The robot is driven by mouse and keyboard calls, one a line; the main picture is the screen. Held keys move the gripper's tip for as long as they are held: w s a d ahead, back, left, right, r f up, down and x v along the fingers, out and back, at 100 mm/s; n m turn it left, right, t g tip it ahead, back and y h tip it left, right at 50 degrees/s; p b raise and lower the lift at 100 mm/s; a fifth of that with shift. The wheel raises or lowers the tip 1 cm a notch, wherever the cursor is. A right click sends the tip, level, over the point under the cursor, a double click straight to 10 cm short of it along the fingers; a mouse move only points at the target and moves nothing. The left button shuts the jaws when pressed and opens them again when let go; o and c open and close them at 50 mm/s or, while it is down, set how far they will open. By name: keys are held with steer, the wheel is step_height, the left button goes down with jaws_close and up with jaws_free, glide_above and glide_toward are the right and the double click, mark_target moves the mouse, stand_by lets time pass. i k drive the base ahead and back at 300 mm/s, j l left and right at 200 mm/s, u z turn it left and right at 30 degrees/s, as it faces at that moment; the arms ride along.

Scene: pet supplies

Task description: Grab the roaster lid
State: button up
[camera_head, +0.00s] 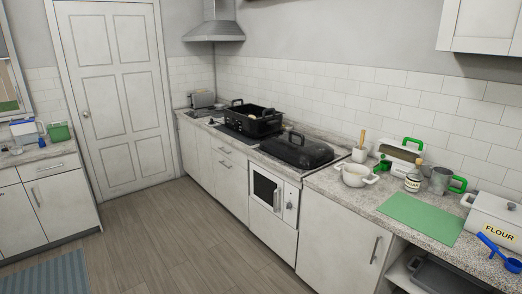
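The roaster lid (296,150) is black, wide and domed, with a loop handle on top. It lies on the counter above the built-in oven. Left of it and farther back stands the open black roaster pan (256,122), with raised handles at its ends. Something pale shows inside the pan, too small to make out. The lid and the pan appear as separate pieces side by side. My gripper is not in view.
Right of the lid stand a white pot (355,175), a jar (413,181), a metal mug (440,180) and a flour box (492,217). A green mat (420,217) lies at the counter front. The wooden floor (165,235) before the cabinets is clear.

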mark_target(301, 151)
steer(key=i+u, duration=0.15)
steer(key=i, duration=0.4)
steer(key=i+u, duration=0.15)
steer(key=i, duration=0.4)
steer(key=i+l+u, duration=0.2)
steer(key=i, duration=0.35)
steer(key=i+l+u, duration=0.15)
steer(key=i, duration=0.45)
steer(key=i+z, duration=0.2)
steer(key=i, duration=0.25)
steer(key=i+j+z, duration=0.2)
steer(key=i, duration=0.25)
steer(key=i+l+z, duration=0.2)
steer(key=i+z, duration=0.65)
steer(key=z, duration=0.15)
